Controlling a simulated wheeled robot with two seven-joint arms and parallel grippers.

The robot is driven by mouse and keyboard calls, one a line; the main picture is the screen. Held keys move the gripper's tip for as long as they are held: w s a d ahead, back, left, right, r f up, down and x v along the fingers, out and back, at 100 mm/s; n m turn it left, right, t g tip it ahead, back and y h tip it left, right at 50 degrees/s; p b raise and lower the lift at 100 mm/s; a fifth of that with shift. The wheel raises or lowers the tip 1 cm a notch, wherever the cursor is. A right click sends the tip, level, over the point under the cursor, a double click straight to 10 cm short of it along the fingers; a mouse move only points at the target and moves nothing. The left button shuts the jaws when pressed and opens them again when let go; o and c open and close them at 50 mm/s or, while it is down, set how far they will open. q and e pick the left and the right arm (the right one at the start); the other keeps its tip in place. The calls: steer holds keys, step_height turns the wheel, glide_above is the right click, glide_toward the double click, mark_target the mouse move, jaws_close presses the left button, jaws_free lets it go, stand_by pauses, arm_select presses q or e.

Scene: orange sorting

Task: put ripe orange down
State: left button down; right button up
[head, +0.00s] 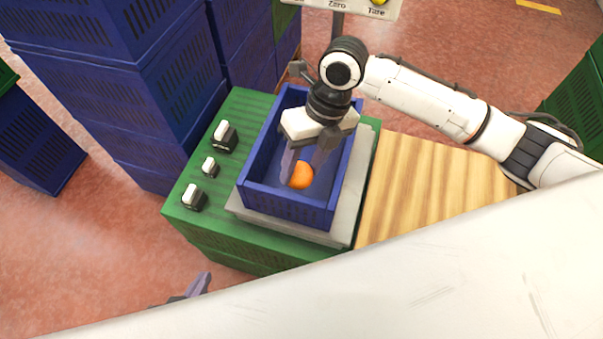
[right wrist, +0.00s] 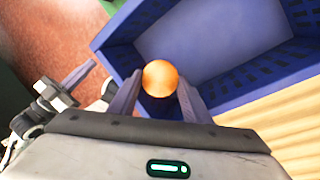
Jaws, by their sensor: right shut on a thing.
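The orange (head: 301,176) is between the fingers of my right gripper (head: 303,168), which is shut on it. They are inside the blue crate (head: 290,209), near its front end. In the right wrist view the orange (right wrist: 160,78) sits between the two fingertips, with the blue crate (right wrist: 125,65) behind it. I cannot tell whether the orange touches the crate floor. My left gripper (head: 195,288) shows only in part at the bottom of the head view, away from the crate; its opening is unclear.
The blue crate stands on a grey scale plate (head: 345,215) on a green crate (head: 190,180). Several black-and-white weights (head: 224,136) stand left of it. A wooden surface (head: 415,190) lies to the right. Stacked blue crates (head: 110,80) rise at the left and back.

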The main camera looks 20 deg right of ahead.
mark_target(302, 184)
steer(key=shift+f+b, duration=0.4)
steer(key=shift+f, duration=3.1)
steer(key=o, duration=1.1)
steer(key=shift+r, duration=0.15)
steer(key=p+v, duration=0.1)
steer(key=v, duration=1.1)
